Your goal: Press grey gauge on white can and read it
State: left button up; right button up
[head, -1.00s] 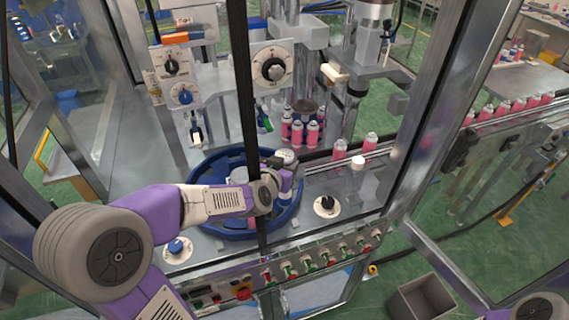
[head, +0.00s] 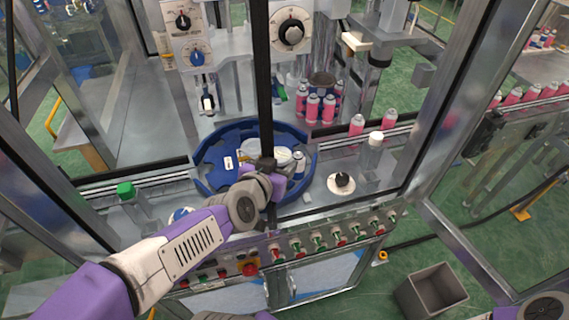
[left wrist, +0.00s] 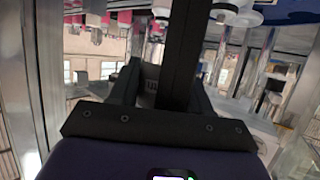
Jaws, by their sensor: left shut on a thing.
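My left gripper (head: 272,168) is over the near right part of the blue round tray (head: 205,185), partly behind a dark upright post. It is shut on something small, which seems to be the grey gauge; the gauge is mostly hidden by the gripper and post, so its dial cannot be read. I cannot tell whether the gauge touches a can. In the left wrist view the dark fingers (left wrist: 155,85) show, with the held thing unclear. My right gripper is out of view.
The dark post (head: 262,80) crosses in front of the tray. Several pink cans (head: 313,108) stand behind it. A button panel (head: 320,242) runs along the front.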

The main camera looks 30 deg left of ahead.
pick_arm(q)
jog(key=s+b, duration=0.2)
jog(key=s, duration=0.3)
jog(key=shift+s+d+r+b, duration=0.1)
jog(key=shift+s+d+b, duration=0.1)
jog(key=shift+d+b, duration=0.2)
